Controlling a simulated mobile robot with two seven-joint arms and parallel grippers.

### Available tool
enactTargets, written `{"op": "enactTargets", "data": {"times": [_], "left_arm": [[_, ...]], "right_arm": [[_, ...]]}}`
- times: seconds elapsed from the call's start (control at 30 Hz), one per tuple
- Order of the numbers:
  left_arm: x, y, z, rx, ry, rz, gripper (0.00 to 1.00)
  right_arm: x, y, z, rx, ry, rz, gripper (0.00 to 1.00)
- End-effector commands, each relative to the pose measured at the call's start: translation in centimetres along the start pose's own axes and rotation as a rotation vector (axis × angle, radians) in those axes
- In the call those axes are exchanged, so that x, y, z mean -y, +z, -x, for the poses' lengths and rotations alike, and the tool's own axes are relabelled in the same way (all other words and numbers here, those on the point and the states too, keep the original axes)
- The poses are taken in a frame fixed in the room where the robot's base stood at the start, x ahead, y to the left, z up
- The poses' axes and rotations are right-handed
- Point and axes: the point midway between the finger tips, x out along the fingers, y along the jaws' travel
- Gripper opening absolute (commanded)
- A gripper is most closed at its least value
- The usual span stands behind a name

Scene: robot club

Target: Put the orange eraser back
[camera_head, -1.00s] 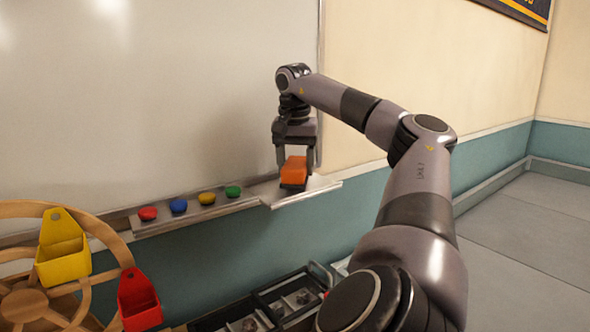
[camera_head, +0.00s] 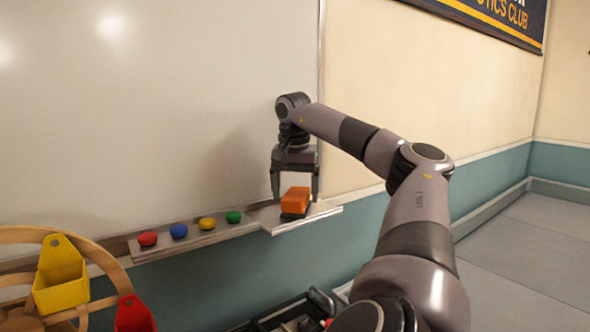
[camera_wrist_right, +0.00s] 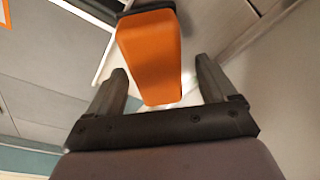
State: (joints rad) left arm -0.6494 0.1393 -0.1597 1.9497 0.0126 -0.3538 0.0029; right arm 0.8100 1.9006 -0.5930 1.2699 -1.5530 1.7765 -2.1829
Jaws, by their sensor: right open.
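The orange eraser (camera_head: 296,198), with a dark lower side, rests on the right-hand ledge (camera_head: 318,212) at the foot of the whiteboard. My right gripper (camera_head: 295,197) is open, pointing down, with its two fingers spread to either side of the eraser in the head view. In the right wrist view the eraser's orange face (camera_wrist_right: 152,58) lies between and beyond the open fingers (camera_wrist_right: 160,80). A gap shows between each finger and the eraser there. My left gripper is not in view.
Red, blue, yellow and green round pieces (camera_head: 178,231) sit on the ledge to the left. A wooden wheel (camera_head: 40,238) with a yellow bin (camera_head: 61,275) and a red bin (camera_head: 134,314) stands at lower left. A dark tray (camera_head: 285,316) is below.

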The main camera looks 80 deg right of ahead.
Motion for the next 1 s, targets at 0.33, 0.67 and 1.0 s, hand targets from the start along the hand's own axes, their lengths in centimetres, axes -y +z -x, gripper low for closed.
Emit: {"op": "enactTargets", "data": {"times": [0.33, 0.67, 1.0], "left_arm": [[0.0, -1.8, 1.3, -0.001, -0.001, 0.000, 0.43], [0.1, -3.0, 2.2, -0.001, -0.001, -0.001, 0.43], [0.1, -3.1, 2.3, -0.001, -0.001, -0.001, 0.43]], "right_arm": [[0.0, -0.1, 6.0, -0.002, 0.002, -0.002, 0.85], [-0.1, -0.1, 11.0, -0.001, 0.002, -0.001, 0.85], [0.0, 0.0, 11.9, 0.001, -0.001, 0.000, 0.85]]}}
